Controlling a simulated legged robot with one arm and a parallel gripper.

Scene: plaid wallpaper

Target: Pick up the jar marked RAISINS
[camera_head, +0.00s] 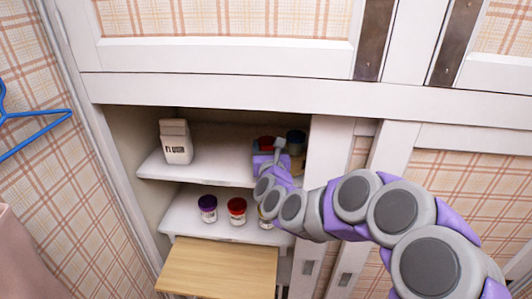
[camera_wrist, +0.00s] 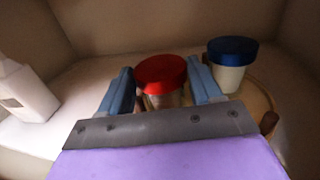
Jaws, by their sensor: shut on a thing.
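A jar with a red lid (camera_wrist: 162,74) stands between the two fingers of my gripper (camera_wrist: 160,92) in the wrist view, and the gripper is shut on it. In the head view my gripper (camera_head: 267,152) is at the right of the upper shelf, with the red lid (camera_head: 266,142) showing just behind it. The jar's label is hidden, so I cannot read its marking. On the lower shelf, another red-lidded jar (camera_head: 237,211) stands beside a purple-lidded jar (camera_head: 207,208); their labels are too small to read.
A blue-lidded jar (camera_wrist: 230,62) stands close right of the held jar, near a round wooden tray (camera_wrist: 262,98). A white carton (camera_head: 176,142) stands left on the upper shelf (camera_head: 215,170). A wooden board (camera_head: 218,270) juts out below. The cabinet's upright (camera_head: 322,180) is beside my arm.

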